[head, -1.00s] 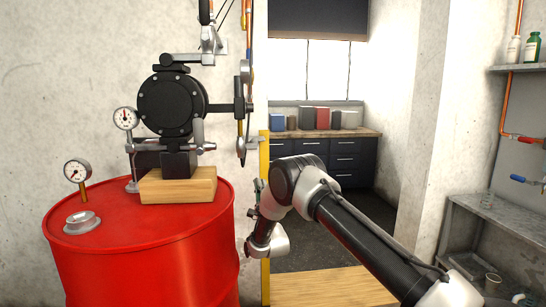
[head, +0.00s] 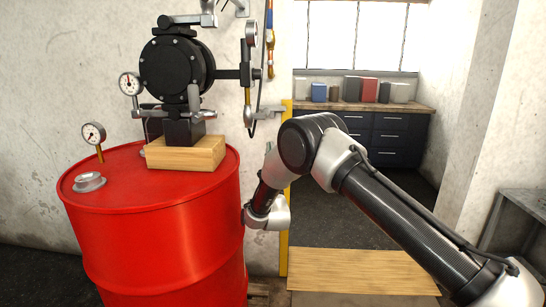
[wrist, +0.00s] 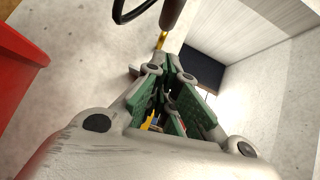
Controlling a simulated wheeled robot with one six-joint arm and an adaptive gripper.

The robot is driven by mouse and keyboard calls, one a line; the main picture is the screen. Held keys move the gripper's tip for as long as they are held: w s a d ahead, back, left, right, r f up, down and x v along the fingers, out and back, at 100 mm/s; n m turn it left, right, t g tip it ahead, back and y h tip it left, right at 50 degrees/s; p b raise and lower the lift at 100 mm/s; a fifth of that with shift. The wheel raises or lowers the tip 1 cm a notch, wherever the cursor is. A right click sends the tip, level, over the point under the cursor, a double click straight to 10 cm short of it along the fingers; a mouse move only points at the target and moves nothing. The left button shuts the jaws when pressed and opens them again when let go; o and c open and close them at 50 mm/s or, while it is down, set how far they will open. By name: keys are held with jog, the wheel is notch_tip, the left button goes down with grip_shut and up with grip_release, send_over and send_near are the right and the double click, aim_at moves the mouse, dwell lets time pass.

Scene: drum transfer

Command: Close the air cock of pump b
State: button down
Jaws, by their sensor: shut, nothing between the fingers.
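A black round pump (head: 177,68) stands on a wooden block (head: 186,153) on a red drum (head: 165,225). I see no label saying which pump it is. To its right, a vertical air line with a gauge (head: 251,33) and metal fittings (head: 247,76) runs along the wall. I cannot make out which fitting is the air cock, or its handle position. My gripper (wrist: 169,92) is shut and empty in the wrist view, with green-padded fingers. A brown and brass fitting (wrist: 170,18) is beyond the fingertips. In the head view my wrist is right of the drum and the fingers are hidden.
A small gauge (head: 94,133) and a metal cap (head: 89,182) are on the drum top. A yellow post (head: 285,200) stands behind my arm. A doorway opens to dark cabinets (head: 375,138). A grey shelf (head: 520,215) is at the right.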

aim_at(265, 114)
jog(key=w+a+r, duration=0.1)
jog(key=w+r, duration=0.3)
jog(key=r, duration=0.3)
jog(key=shift+a+r, duration=0.2)
jog(key=shift+a, duration=0.05)
